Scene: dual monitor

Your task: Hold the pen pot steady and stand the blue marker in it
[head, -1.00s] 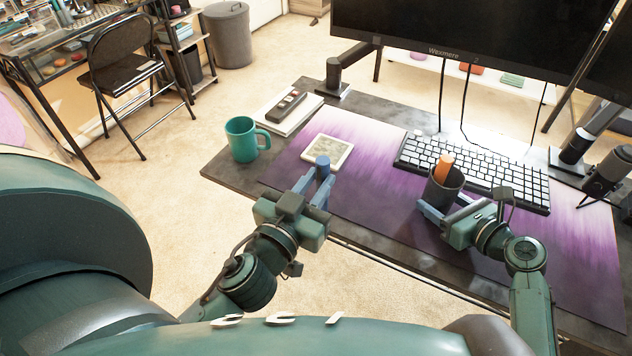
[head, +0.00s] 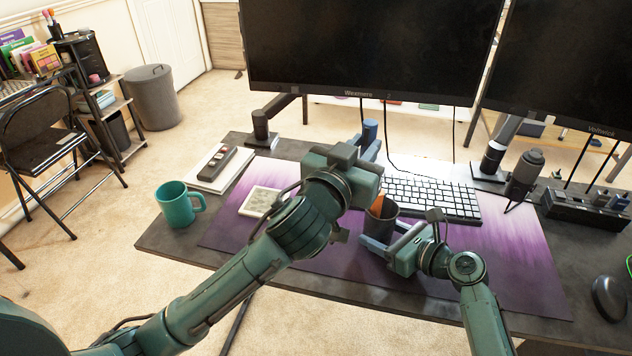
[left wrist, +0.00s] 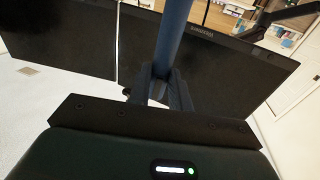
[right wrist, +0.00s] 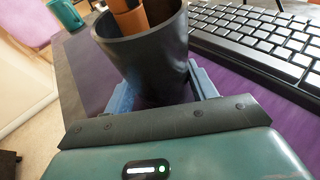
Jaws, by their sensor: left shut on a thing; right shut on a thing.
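The dark pen pot (head: 380,222) stands on the purple mat by the keyboard, with an orange marker (head: 377,204) in it. My right gripper (head: 385,238) is shut on the pot, a finger on each side, as the right wrist view shows for the pot (right wrist: 150,60). My left gripper (head: 368,147) is shut on the blue marker (head: 370,130) and holds it above and behind the pot in the picture. The marker (left wrist: 173,38) runs up from between the fingers in the left wrist view. Its lower end is hidden by the gripper in the head view.
A keyboard (head: 430,197) lies behind the pot, with two monitors (head: 370,45) beyond. A teal mug (head: 178,205), a small framed tile (head: 260,201) and a remote on a book (head: 220,162) are to the left. A microphone (head: 525,172) and a mouse (head: 608,298) are to the right.

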